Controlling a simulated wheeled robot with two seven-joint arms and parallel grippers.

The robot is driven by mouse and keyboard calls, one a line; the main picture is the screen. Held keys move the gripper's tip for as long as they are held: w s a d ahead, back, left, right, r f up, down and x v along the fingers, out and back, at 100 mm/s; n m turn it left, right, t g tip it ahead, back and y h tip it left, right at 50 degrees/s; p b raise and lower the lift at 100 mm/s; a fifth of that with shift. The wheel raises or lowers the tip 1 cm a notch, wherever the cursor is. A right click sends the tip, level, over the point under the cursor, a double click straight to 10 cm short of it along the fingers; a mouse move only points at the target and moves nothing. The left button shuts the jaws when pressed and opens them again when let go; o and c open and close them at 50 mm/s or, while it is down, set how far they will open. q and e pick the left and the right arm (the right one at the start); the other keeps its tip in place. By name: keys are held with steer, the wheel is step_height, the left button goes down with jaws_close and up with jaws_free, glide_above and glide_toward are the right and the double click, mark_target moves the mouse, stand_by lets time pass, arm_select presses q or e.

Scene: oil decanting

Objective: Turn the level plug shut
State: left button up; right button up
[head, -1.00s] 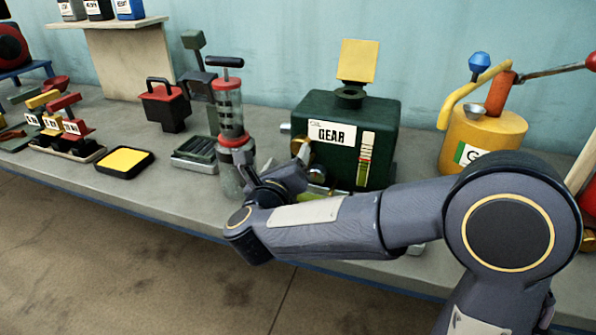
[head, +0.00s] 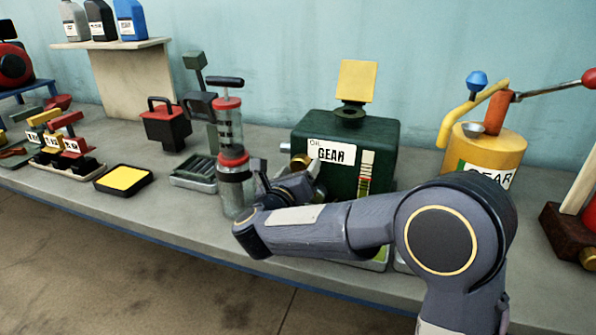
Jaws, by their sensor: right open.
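The dark green box labelled GEAR (head: 375,133) stands on the bench in the head view, with a yellow flap raised on its top. A round brass part (head: 298,162) sits low on its left front; it looks like the level plug, but it is partly covered, so its turn cannot be read. My right gripper (head: 308,172) is open at the box's lower left front, with its fingertips close by the brass part. I cannot tell whether they touch it. My left gripper is out of view.
A clear pump cylinder with red bands (head: 232,160) stands just left of my right gripper. A yellow can (head: 487,150) with a lever is to the right. A black tray with a yellow pad (head: 124,180) lies at left. The bench front there is clear.

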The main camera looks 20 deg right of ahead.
steer(key=shift+c, duration=0.3)
steer(key=c, duration=0.9)
steer(key=shift+c, duration=0.2)
